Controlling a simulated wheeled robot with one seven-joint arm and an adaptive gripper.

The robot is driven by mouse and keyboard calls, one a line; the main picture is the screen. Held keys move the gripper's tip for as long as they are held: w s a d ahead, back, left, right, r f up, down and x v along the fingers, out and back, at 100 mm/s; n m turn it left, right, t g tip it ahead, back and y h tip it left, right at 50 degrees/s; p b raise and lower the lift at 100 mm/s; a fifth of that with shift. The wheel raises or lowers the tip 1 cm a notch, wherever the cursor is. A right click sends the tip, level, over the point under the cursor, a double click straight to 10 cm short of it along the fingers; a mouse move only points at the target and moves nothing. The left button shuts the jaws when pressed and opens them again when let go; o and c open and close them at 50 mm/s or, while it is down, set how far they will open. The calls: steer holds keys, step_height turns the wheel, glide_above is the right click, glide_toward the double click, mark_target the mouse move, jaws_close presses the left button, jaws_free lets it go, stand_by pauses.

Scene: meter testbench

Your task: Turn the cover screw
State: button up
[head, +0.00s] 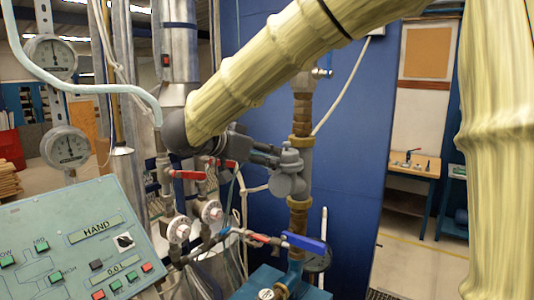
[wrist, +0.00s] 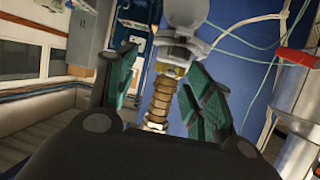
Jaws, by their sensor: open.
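A grey meter body (head: 288,182) with a rounded cap sits in a vertical brass-fitted pipe (head: 300,115) in the head view. In the wrist view the grey meter (wrist: 186,14) is at the top, with brass fittings (wrist: 160,98) below it. I cannot single out the cover screw in either view. My gripper (head: 268,153) is just left of the meter in the head view, partly hidden by my arm. In the wrist view its green-padded fingers (wrist: 161,66) are spread apart with nothing between them; the brass fittings show beyond the gap. I cannot tell whether it touches the meter.
A green control panel (head: 75,240) is at the lower left, with round gauges (head: 65,147) above. A blue wall (head: 350,150) stands behind. Hoses hang nearby.

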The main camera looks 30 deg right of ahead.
mark_target(277, 159)
steer(key=d, duration=0.1)
steer(key=w+d+f+p, duration=0.1)
steer(key=d, duration=0.1)
steer(key=w+d+f, duration=0.1)
steer(key=shift+w+d+f+p, duration=0.1)
steer(key=shift+w+d+p, duration=0.15)
steer(key=shift+p, duration=0.1)
steer(key=shift+w, duration=0.1)
steer(key=shift+c, duration=1.2)
steer(key=shift+w+a+f, duration=0.15)
steer(key=shift+w+f, duration=0.3)
steer(key=shift+w, duration=0.4)
steer(key=c, duration=0.7)
steer(key=shift+s+r, duration=0.15)
steer(key=shift+s, duration=0.1)
steer(key=shift+c, duration=0.4)
